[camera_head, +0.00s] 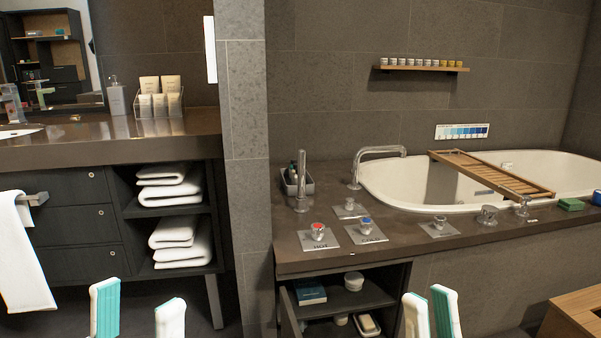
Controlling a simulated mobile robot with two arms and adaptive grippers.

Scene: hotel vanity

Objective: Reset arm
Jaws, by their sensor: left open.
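My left gripper (138,312) shows at the bottom left of the head view. Its two white and teal fingers stand apart with nothing between them. My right gripper (430,314) shows at the bottom, right of centre. Its two white and teal fingers are also apart and empty. Both grippers point up into the view and touch nothing that I can see. My arms behind the fingers are out of view.
A brown counter (290,255) with hot and cold taps surrounds the white bathtub (385,190), and a wooden tray (493,173) spans the tub. An open cabinet (345,300) lies below. The dark vanity (75,240) holds folded towels (180,258). A wooden box (575,320) stands at lower right.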

